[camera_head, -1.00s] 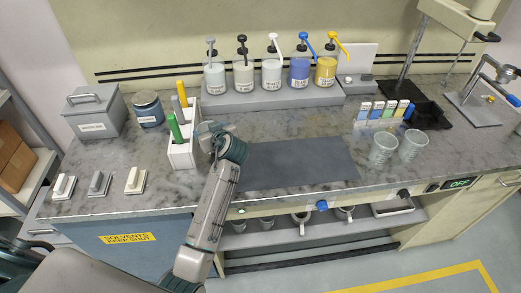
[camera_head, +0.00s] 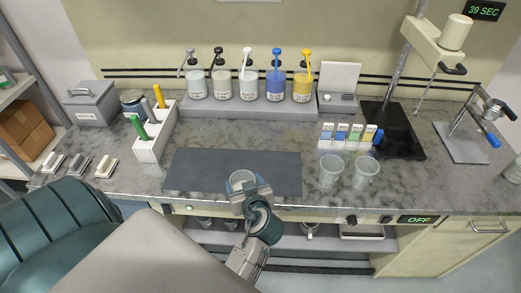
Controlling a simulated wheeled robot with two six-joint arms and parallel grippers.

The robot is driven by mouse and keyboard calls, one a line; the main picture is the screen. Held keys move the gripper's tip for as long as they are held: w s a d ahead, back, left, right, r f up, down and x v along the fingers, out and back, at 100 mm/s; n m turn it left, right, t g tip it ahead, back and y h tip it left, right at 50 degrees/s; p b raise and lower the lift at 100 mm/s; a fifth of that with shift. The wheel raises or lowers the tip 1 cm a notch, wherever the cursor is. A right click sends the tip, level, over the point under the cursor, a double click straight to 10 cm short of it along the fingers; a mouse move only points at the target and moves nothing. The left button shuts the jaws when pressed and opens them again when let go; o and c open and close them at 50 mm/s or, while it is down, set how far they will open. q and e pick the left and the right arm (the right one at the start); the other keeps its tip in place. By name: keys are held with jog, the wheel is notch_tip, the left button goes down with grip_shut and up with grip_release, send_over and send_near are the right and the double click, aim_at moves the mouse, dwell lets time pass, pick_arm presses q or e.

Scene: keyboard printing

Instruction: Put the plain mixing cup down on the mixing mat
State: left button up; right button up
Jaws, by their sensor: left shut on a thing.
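The plain mixing cup (camera_head: 241,178) is pale and shows its open top between my left gripper's jaws. My left gripper (camera_head: 246,187) is shut on it and hides its lower part. The dark grey mixing mat (camera_head: 205,170) lies flat on the marbled worktop. In the head view the cup overlaps the front middle part of the mat; I cannot tell whether its base touches the mat. The mat's visible surface is otherwise bare. My right gripper is not in view.
Two clear cups (camera_head: 331,172) stand right of the mat. Pump bottles (camera_head: 248,86) line the grey riser behind it. A white holder (camera_head: 152,145) with green and yellow handles stands at its left. Small labelled blocks (camera_head: 350,134) sit behind the clear cups.

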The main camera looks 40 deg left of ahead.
pick_arm(q)
jog(key=shift+w+d, duration=0.1)
jog(key=shift+w, duration=0.2)
jog(key=w+f+b, duration=0.1)
jog(key=w, duration=0.4)
jog(key=w+a+f+b, duration=0.1)
jog(key=w+f, duration=0.1)
jog(key=w, duration=0.3)
jog(key=w+a+f+b, duration=0.1)
jog(key=w+f, duration=0.1)
jog(key=w, duration=0.3)
jog(key=shift+a+f, duration=0.1)
jog(key=shift+f, duration=0.15)
jog(key=o, duration=1.1)
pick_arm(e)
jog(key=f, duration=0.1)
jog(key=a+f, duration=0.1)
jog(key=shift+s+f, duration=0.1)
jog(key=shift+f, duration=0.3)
